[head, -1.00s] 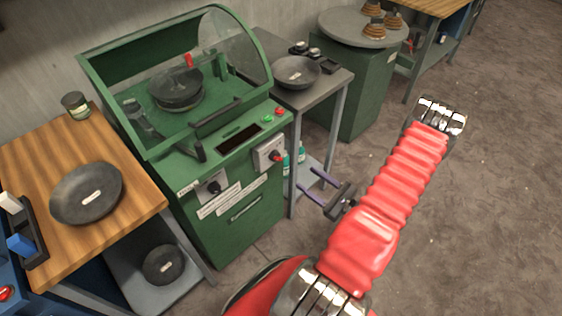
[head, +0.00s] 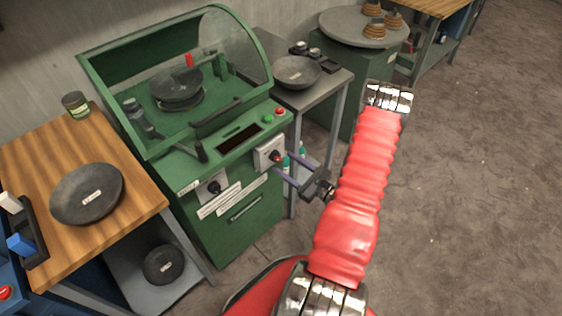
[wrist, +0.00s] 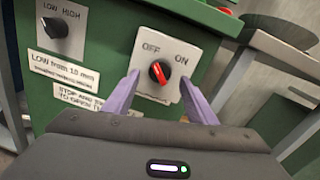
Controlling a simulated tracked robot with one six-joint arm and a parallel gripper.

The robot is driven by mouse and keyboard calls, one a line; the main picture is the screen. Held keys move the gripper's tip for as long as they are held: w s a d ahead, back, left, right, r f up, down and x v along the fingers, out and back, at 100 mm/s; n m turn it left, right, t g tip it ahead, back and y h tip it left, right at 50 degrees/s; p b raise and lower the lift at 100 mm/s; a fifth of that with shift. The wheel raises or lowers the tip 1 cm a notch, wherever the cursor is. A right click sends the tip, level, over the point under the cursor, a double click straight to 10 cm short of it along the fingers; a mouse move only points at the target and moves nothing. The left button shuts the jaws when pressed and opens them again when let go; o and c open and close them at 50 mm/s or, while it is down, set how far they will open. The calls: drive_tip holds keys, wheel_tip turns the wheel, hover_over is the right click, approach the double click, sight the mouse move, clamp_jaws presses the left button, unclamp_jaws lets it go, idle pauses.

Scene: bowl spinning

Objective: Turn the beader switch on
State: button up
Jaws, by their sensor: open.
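The beader switch is a red and black rotary knob (wrist: 159,72) on a white plate marked OFF and ON. In the wrist view its pointer leans up and left, toward OFF. In the head view the switch (head: 277,157) is on the front of the green machine (head: 235,225), at the right. My gripper (wrist: 158,88) is open, with one purple finger on each side of the knob in the wrist view. I cannot tell whether the fingertips touch it. In the head view my gripper (head: 285,174) is just below and right of the switch.
A black LOW/HIGH knob (wrist: 57,27) is left of the switch. Green and red buttons (head: 273,114) are above it. A grey side table (head: 336,84) with a dark bowl (head: 297,72) stands close on the right. Open floor (head: 470,200) lies farther right.

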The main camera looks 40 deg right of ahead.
sight(279, 160)
drive_tip(key=shift+w+a, duration=0.15)
drive_tip(key=shift+w, duration=1.4)
drive_tip(key=c, duration=0.9)
drive_tip(key=shift+a, duration=0.2)
drive_tip(key=shift+c, duration=0.7)
drive_tip(key=shift+d, duration=0.1)
